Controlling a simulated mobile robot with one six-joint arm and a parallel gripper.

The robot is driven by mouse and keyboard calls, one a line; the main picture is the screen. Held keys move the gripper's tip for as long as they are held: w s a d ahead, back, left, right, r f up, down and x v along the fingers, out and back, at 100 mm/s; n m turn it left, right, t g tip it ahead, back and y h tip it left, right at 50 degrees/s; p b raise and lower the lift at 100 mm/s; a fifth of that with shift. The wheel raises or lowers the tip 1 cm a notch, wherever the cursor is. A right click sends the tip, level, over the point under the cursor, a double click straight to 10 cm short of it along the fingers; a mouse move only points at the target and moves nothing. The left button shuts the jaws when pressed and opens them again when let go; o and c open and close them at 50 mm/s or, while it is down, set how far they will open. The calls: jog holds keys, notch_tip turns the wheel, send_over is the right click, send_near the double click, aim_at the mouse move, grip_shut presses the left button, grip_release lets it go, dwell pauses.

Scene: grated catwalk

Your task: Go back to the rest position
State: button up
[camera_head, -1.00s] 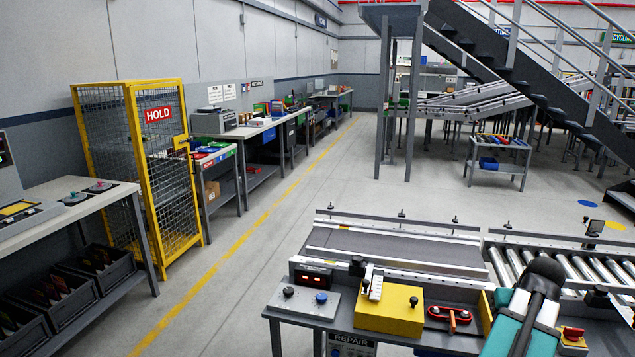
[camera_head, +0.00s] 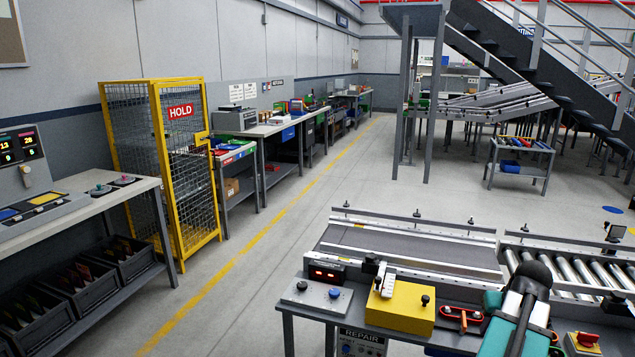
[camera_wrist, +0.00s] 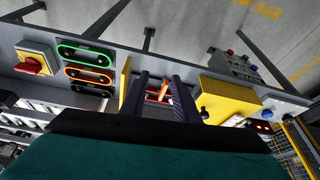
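My arm (camera_head: 520,315), teal and black, reaches in at the lower right of the head view, over the repair bench (camera_head: 335,320). My gripper (camera_wrist: 160,76) shows in the wrist view with its two dark fingers apart and nothing held between them. A red fixture with an orange-brown lever (camera_wrist: 168,94) shows beyond the fingers, on the bench top. The same red fixture (camera_head: 462,314) shows in the head view, left of my arm. The fingertips are not clear in the head view.
A yellow box (camera_head: 400,305), a button panel (camera_head: 315,297) and a red switch (camera_head: 587,340) sit on the bench. A conveyor (camera_head: 410,245) and rollers (camera_head: 560,268) lie behind. A yellow HOLD cage (camera_head: 165,170) stands left. The aisle floor (camera_head: 265,245) is clear.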

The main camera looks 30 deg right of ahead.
jog(key=w+a+f+n+g+y, duration=0.1)
jog(key=w+a+f+n+y, duration=0.15)
jog(key=w+a+f, duration=0.75)
jog(key=w+a+f+n+g+y, duration=0.1)
jog(key=w+a+f+n+y, duration=0.15)
jog(key=w+a+f, duration=0.8)
jog(key=a+f+n+g, duration=0.15)
jog(key=a+f, duration=0.25)
jog(key=a, duration=0.8)
jog(key=s+a+f+n+g, duration=0.1)
jog(key=s+a+f, duration=0.2)
jog(key=a+f, duration=0.45)
jog(key=s+a+f+n+g, duration=0.2)
jog(key=s+a+f, duration=0.15)
jog(key=a, duration=0.75)
jog(key=s+a+f+g+h, duration=0.2)
jog(key=s+a+f, duration=0.6)
jog(key=s, duration=0.5)
jog(key=shift+f+m, duration=0.45)
jog(key=shift+f, duration=0.25)
jog(key=shift+a, duration=0.1)
